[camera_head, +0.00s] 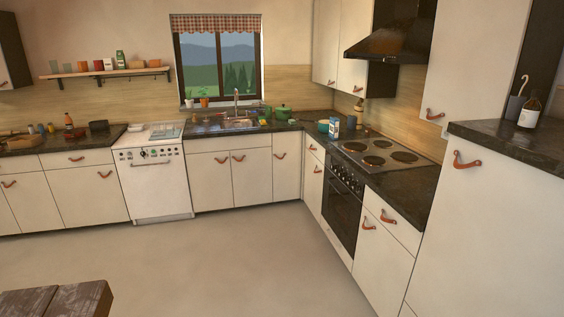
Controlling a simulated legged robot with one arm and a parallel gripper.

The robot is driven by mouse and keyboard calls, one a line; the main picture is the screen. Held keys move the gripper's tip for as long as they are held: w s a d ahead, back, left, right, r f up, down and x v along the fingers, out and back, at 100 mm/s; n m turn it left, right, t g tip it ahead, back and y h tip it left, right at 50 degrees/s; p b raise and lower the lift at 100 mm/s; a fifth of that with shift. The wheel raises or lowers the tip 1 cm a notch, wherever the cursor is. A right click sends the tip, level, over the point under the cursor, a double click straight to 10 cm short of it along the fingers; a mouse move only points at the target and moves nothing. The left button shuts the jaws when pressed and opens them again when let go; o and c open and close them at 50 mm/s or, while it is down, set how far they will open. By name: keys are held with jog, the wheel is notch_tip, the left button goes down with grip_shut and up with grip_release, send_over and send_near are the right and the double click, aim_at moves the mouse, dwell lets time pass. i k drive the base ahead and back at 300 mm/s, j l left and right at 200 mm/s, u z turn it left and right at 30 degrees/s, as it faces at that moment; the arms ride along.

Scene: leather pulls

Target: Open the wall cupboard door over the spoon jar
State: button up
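Pale wall cupboards with leather pulls hang at the upper right. Left of the dark hood, one has a left door (326,42) and a right door (352,72), both shut. A small brownish item (359,105) stands below the right door; it may be a spoon jar but is too small to tell. Another pale wall cupboard door (478,60), right of the hood, is shut, with a leather pull (435,115) at its lower left. A dark jar (514,107) with a hooked handle sticking up stands on the raised counter at right. My gripper is not in view.
The range hood (390,42) hangs above the cooktop (380,152). The raised counter (510,143) and its tall cabinet close off the right side. A dark wooden table (60,300) is at the lower left. The middle floor (240,260) is clear.

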aim_at(357, 16)
jog(key=i, duration=1.85)
jog(key=i+j, duration=0.1)
jog(key=i, duration=1.7)
jog(key=i+l+z, duration=0.05)
jog(key=l, duration=0.05)
